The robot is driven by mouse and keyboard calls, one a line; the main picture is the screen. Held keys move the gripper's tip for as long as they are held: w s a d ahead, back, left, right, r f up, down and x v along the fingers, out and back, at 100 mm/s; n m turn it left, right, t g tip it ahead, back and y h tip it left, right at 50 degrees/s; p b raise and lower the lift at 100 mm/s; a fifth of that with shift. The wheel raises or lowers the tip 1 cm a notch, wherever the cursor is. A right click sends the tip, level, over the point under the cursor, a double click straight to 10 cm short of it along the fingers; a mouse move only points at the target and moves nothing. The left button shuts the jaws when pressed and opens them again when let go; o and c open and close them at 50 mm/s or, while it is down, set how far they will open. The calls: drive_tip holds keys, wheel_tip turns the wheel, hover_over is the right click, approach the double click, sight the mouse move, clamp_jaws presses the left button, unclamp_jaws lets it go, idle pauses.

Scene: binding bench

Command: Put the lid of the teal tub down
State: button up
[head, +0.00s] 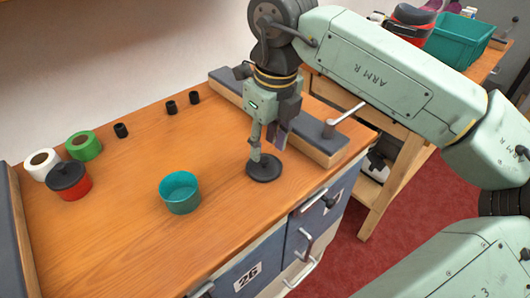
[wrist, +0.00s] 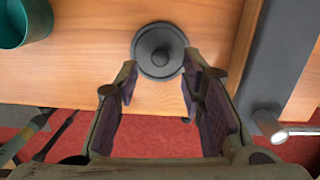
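The teal tub (head: 180,197) stands open on the bench; its edge also shows at the upper left of the wrist view (wrist: 38,22). A dark round lid with a knob (head: 263,170) lies flat on the bench to the right of the tub, near the front edge. In the wrist view the lid (wrist: 145,65) is at top centre. My gripper (head: 267,147) is just above the lid, pointing down. Its fingers (wrist: 160,78) are spread wide, with a gap on either side of the knob, and hold nothing.
A red tub with a dark lid (head: 73,187), a white roll (head: 33,170) and a green roll (head: 94,151) stand at the left. Several small black cylinders (head: 171,107) line the back. A long grey-and-wood bar with a clamp handle (head: 318,148) lies right of my gripper. The bench middle is clear.

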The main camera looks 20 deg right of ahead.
sight(270, 170)
wheel_tip(270, 170, up, 8)
drive_tip(key=shift+s+d+b, duration=0.2)
drive_tip(key=shift+s+b, duration=0.1)
drive_tip(key=shift+s, duration=0.15)
